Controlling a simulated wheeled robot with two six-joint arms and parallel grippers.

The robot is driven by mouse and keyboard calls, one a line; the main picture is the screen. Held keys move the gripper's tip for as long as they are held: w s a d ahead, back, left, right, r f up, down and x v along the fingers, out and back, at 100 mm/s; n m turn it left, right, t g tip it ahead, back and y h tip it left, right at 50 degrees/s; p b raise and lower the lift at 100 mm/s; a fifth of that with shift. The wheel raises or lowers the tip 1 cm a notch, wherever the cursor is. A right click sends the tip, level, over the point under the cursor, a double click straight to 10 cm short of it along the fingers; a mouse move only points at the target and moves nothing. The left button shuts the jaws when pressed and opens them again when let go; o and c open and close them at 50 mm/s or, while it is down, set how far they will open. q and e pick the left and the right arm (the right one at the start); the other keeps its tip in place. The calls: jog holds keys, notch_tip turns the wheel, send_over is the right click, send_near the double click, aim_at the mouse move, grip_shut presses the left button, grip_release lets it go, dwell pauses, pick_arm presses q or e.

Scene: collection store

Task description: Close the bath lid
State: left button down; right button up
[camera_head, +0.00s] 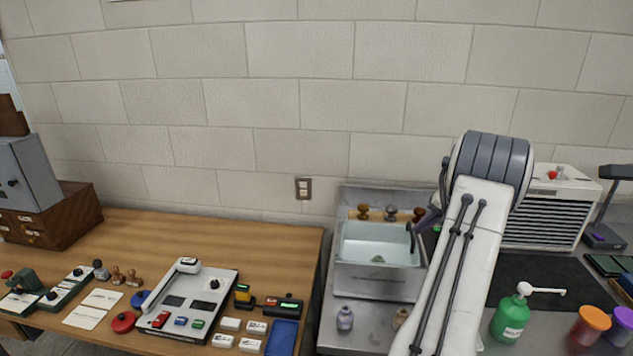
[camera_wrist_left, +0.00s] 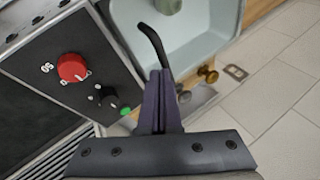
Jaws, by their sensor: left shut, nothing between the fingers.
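No part is clearly recognisable as the bath lid. An open steel basin (camera_head: 375,283) with a pale blue-green inside stands left of my left arm in the head view; its inside (camera_wrist_left: 205,35) fills the top of the wrist view. I cannot tell whether this is the bath. A black curved spout or handle (camera_wrist_left: 152,42) reaches over it. My left gripper (camera_head: 428,217) is shut and empty at the basin's right side; its dark fingers (camera_wrist_left: 159,78) point toward the basin in the wrist view. My arm hides what lies right of the basin. The right gripper is out of view.
A control panel with a red knob (camera_wrist_left: 72,67) and green button (camera_wrist_left: 125,111) lies near the fingers. A white slatted unit (camera_head: 541,215) stands right of my arm. A green pump bottle (camera_head: 511,318) and small bottle (camera_head: 345,318) stand in front. A wooden table (camera_head: 240,235) is left.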

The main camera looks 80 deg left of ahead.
pick_arm(q)
jog(key=shift+w+d+f, duration=0.1)
jog(key=shift+w+f, duration=0.05)
jog(key=shift+f, duration=0.25)
jog(key=shift+d+f, duration=0.1)
jog(key=shift+f, duration=0.1)
